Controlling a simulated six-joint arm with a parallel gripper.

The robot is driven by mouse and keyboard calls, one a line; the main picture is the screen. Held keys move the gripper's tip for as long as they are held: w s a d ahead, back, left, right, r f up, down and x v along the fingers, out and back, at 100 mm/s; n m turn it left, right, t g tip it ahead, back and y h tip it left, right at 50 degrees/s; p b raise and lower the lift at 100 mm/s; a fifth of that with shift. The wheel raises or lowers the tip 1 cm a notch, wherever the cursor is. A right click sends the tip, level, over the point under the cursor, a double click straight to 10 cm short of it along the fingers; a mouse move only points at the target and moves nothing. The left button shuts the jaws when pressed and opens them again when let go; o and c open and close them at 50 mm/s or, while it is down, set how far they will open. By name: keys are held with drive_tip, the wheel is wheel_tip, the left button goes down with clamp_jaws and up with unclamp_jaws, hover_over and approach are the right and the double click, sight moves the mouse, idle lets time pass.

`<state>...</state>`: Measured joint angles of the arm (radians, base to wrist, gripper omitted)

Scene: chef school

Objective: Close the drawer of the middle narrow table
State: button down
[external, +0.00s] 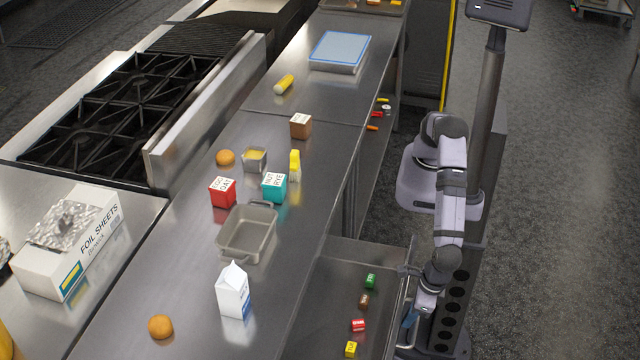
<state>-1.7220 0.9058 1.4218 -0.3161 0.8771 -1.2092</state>
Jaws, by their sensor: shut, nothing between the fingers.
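The drawer (335,262) of the narrow steel table (190,245) is pulled out to the right at the bottom of the external view. Small green (370,281), brown (364,300), red (358,325) and yellow (351,349) blocks lie in a line inside it. My gripper (408,320) is shut and empty. It is low beside the outer right side of the drawer, close to the front panel and handle. I cannot tell whether it touches the drawer. The lower end of the drawer is cut off by the picture edge.
On the tabletop are a grey tray (222,240), a milk carton (233,292), red (222,193) and teal (274,187) boxes, a yellow bottle (295,166) and an orange bun (161,327). A stove (120,110) is at left. Free floor (560,220) lies at right.

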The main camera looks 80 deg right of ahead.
drive_tip(key=w+p, duration=0.2)
drive_tip(key=w, duration=2.1)
drive_tip(key=shift+w, duration=0.15)
drive_tip(key=p+v, duration=0.7)
drive_tip(key=v, duration=0.3)
drive_tip(key=shift+p, duration=0.4)
